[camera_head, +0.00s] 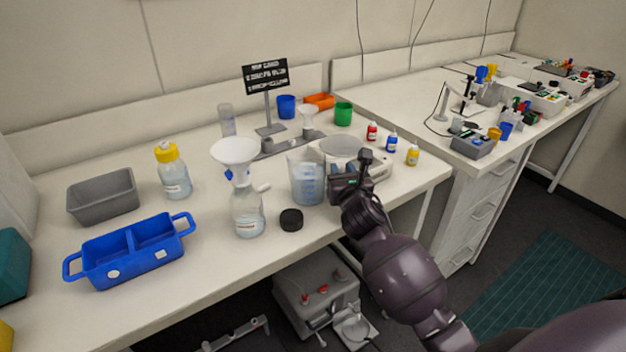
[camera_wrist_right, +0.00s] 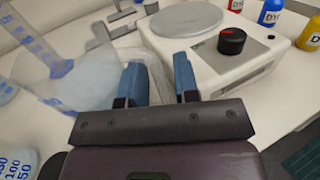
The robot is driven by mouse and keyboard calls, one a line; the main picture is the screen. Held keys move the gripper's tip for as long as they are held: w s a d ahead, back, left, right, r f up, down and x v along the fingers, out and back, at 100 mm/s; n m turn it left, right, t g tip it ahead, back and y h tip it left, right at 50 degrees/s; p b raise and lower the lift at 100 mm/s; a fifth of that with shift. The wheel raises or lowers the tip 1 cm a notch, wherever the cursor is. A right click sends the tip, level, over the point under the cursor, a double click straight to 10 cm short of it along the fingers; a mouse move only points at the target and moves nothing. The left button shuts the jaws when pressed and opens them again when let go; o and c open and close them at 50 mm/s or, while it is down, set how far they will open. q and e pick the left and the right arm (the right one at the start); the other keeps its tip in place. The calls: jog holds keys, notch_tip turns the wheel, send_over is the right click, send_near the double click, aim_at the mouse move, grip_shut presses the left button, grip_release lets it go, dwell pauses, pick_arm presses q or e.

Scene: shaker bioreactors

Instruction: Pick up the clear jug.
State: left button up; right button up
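The clear jug (camera_head: 306,178) stands upright on the bench and has blue graduation marks. In the right wrist view the translucent jug (camera_wrist_right: 78,78) fills the left side, with blue marks on its wall. My right gripper (camera_head: 343,187) is just to the right of the jug, low over the bench. My left gripper is not in view.
A black cap (camera_head: 291,219) and a bottle with a funnel (camera_head: 247,215) stand left of the jug. Small red, blue and yellow bottles (camera_head: 391,142) stand at right. A blue caddy (camera_head: 130,252) lies far left.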

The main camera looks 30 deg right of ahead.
grip_shut()
jog(key=shift+r, duration=0.15)
